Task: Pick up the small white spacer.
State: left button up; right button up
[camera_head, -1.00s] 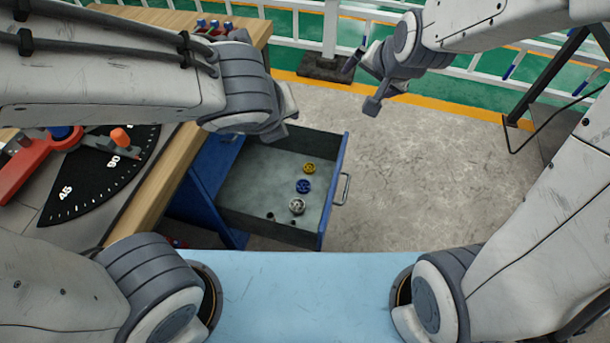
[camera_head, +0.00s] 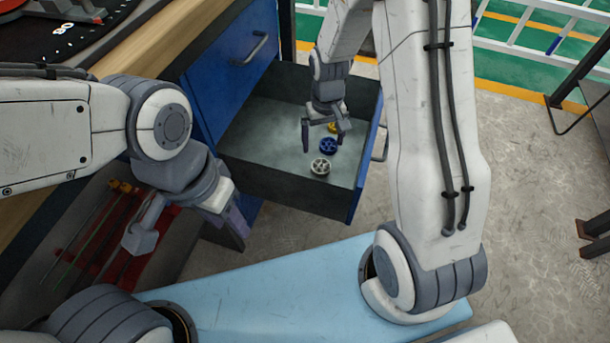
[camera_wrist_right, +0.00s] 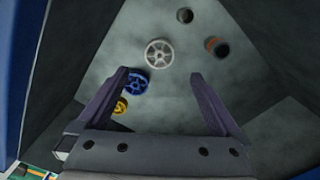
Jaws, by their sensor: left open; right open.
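The small white spacer (camera_head: 320,166) is a spoked wheel lying on the floor of the open drawer, nearest me of three spacers. It also shows in the right wrist view (camera_wrist_right: 159,54), beyond my fingertips and clear of them. My right gripper (camera_head: 322,145) is open over the drawer, above the spacers; its fingers also show in the right wrist view (camera_wrist_right: 158,85). My left gripper (camera_head: 185,235) is open and empty, left of the drawer and outside it.
A blue spacer (camera_head: 329,145) and a yellow spacer (camera_head: 332,127) lie behind the white one. The drawer's walls (camera_head: 290,185) surround them. Red trays with rods (camera_head: 105,240) are at lower left.

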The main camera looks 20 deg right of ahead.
jog(key=b, duration=0.2)
send_over(321, 166)
notch_tip(321, 166, down, 5)
jog(key=shift+s+f, duration=0.1)
jog(key=shift+f, duration=0.1)
notch_tip(321, 166, down, 4)
jog(key=b, duration=0.3)
jog(key=shift+f, duration=0.15)
jog(key=shift+f+b, duration=0.4)
jog(key=shift+r, duration=0.1)
jog(key=shift+c, duration=0.3)
jog(key=c, duration=1.3)
